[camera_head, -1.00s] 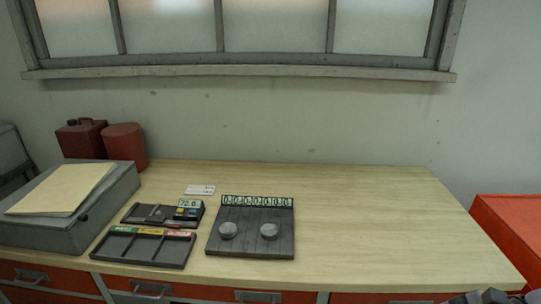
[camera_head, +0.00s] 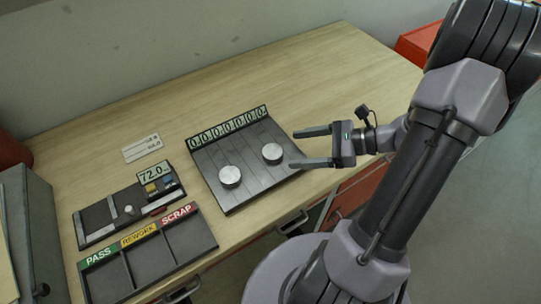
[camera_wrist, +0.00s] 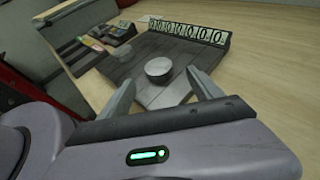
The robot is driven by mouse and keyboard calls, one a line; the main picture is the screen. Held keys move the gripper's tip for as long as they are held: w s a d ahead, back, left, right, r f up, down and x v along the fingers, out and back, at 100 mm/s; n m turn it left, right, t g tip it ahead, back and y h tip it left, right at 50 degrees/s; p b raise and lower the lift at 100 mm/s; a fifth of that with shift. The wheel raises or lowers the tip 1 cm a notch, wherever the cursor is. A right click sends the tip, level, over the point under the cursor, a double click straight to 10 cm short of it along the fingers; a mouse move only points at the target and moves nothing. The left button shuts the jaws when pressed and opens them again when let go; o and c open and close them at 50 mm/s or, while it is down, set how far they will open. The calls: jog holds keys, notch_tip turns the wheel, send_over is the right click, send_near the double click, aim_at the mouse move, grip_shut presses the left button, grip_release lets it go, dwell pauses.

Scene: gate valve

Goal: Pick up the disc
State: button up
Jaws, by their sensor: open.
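Two pale grey round discs lie on a dark slatted board. In the head view, the left disc (camera_head: 230,177) is farther from my gripper, and the right disc (camera_head: 272,153) is nearer. My gripper (camera_head: 297,147) is open and empty at the board's right edge, its two fingers pointing left towards the right disc. In the wrist view, one disc (camera_wrist: 158,71) appears between and just beyond the open fingertips (camera_wrist: 160,82); I see no contact.
The board (camera_head: 215,195) has a raised number strip (camera_head: 228,127) along its back. Left of it are a gauge with a 72.0 display (camera_head: 153,172) and a PASS, REWORK, SCRAP tray (camera_head: 180,243). The table is clear behind the board.

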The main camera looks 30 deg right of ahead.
aim_at(276, 152)
jog(key=b+x, duration=0.2)
jog(key=x, duration=0.4)
jog(key=shift+a, duration=0.15)
jog(key=shift+s+r, duration=0.1)
grip_shut()
